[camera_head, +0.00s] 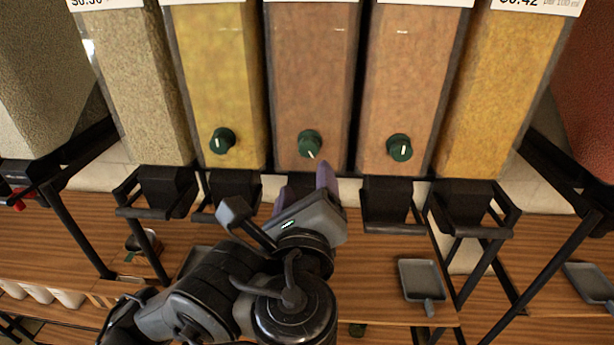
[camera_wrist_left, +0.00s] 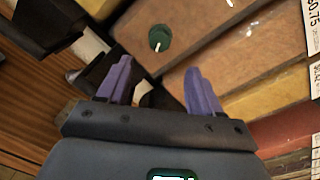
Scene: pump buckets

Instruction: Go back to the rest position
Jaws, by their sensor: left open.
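My left gripper (camera_head: 302,190) reaches in from the lower left in the head view, in front of the middle dispenser (camera_head: 310,80) and below its green knob (camera_head: 309,143). In the left wrist view the two purple fingers of the left gripper (camera_wrist_left: 158,82) stand wide apart with nothing between them. The green knob (camera_wrist_left: 160,38) shows beyond the fingertips there, apart from them. My right gripper is not in view.
Several filled dispensers stand in a row, including a yellow one (camera_head: 215,80). Black spout holders (camera_head: 385,205) jut out below them. A grey scoop tray (camera_head: 420,280) lies on the wooden counter (camera_head: 370,270). White cups (camera_head: 40,293) stand at the lower left.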

